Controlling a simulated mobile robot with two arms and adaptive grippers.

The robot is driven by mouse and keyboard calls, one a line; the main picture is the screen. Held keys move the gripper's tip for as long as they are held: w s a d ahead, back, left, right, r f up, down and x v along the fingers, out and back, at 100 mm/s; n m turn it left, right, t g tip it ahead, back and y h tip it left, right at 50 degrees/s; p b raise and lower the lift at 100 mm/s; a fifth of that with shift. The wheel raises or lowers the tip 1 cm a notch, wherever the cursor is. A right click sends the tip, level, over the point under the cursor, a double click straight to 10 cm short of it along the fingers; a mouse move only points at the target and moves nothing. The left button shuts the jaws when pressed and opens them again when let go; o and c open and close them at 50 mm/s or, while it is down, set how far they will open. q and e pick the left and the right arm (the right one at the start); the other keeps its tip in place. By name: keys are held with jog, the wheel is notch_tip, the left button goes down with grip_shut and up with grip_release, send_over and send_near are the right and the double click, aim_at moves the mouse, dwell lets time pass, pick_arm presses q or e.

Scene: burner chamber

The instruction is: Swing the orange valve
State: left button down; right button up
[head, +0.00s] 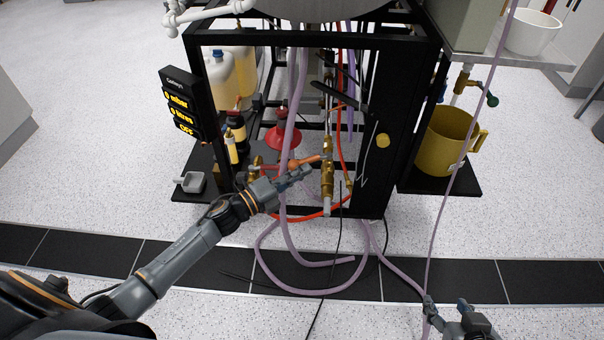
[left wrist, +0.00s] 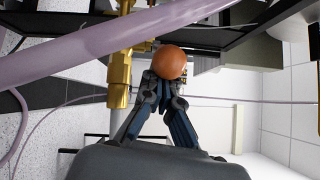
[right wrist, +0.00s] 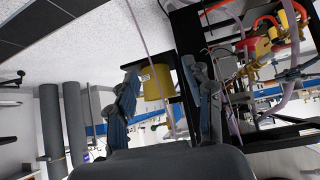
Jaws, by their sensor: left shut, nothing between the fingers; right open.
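The orange valve handle (head: 304,161) sticks out to the left from an upright brass fitting (head: 327,178) inside the black frame. My left gripper (head: 303,174) is at the handle, just below it in the head view. In the left wrist view the handle's round orange end (left wrist: 170,62) is at my left fingertips (left wrist: 163,80). The fingers are shut with nothing between them. I cannot tell whether they touch the handle. The brass fitting (left wrist: 119,80) is left of them there. My right gripper (head: 458,312) is low at the right, far from the valve, open and empty.
Lilac hoses (head: 288,120) hang in front of the frame (head: 375,150) and loop onto the floor. A red hose (head: 340,120) runs near the valve. A yellow jug (head: 445,140) stands on the right shelf. A display panel (head: 180,105) is at the left.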

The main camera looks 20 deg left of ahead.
aim_at(294, 163)
pick_arm(q)
jog(key=a+m+g+h+b, duration=0.1)
jog(key=w+m+g+h+b, duration=0.1)
jog(key=shift+w+a+f+h+b, duration=0.1)
jog(key=shift+w+a+h+b, duration=0.05)
jog(key=shift+a+h+b, duration=0.2)
jog(key=shift+w+a+m+g+h+b, duration=0.3)
jog(key=shift+w+a+g+b, duration=0.15)
jog(key=shift+w+a, duration=0.1)
jog(key=shift+w+a+t, duration=0.25)
jog(key=shift+w, duration=0.05)
jog(key=shift+w+a+r, duration=0.15)
jog(key=shift+r, duration=0.1)
pick_arm(e)
jog(key=w+a+r+t+y, duration=0.1)
jog(key=w+a+r+t, duration=0.1)
jog(key=r+t, duration=0.3)
jog(key=w+a+r+t+y, duration=0.2)
jog(key=w+r+t, duration=0.2)
jog(key=r, duration=0.7)
jog(key=shift+w+r+n+t, duration=0.2)
jog(key=shift+r+n+t, duration=0.1)
jog(key=shift+t, duration=0.8)
pick_arm(q)
jog(key=shift+b, duration=0.3)
pick_arm(e)
jog(key=shift+f, duration=0.1)
